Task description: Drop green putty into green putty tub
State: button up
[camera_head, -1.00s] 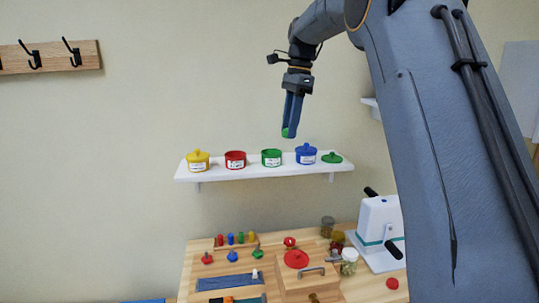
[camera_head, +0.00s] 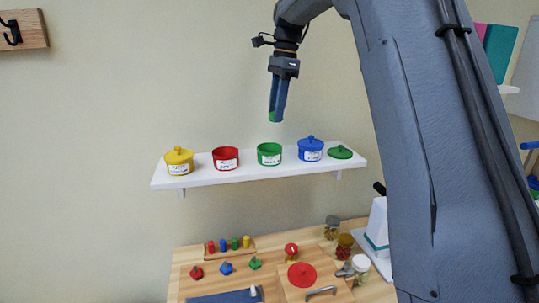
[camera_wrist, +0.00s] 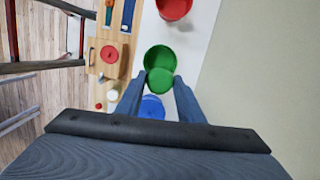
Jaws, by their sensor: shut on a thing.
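My gripper (camera_head: 276,118) points down above the shelf, shut on the green putty (camera_head: 273,117). The putty also shows between the fingertips in the wrist view (camera_wrist: 160,80). The green putty tub (camera_head: 269,154) stands open on the white shelf, with a white label on its front. In the head view the putty hangs above the tub, apart from it. In the wrist view the tub (camera_wrist: 160,57) lies just beyond the putty, which overlaps its near rim. The green lid (camera_head: 340,152) lies on the shelf at the right end.
The white shelf (camera_head: 210,178) also bears a lidded yellow tub (camera_head: 179,161), an open red tub (camera_head: 225,158) and a lidded blue tub (camera_head: 310,149). Below, a wooden table (camera_head: 200,255) carries pegs, jars and a box. The wall above the shelf is bare.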

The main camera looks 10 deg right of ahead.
jog(key=shift+f, duration=1.8)
jog(key=o, duration=1.1)
jog(key=shift+o, duration=0.2)
jog(key=shift+r, duration=0.1)
jog(key=r+b, duration=0.1)
jog(key=r, duration=0.1)
jog(key=r+b, duration=0.1)
jog(key=r, duration=0.2)
jog(key=d+r, duration=0.1)
jog(key=r, duration=0.1)
jog(key=shift+d+r+b, duration=0.1)
jog(key=shift+r+b, duration=0.2)
jog(key=shift+b, duration=0.1)
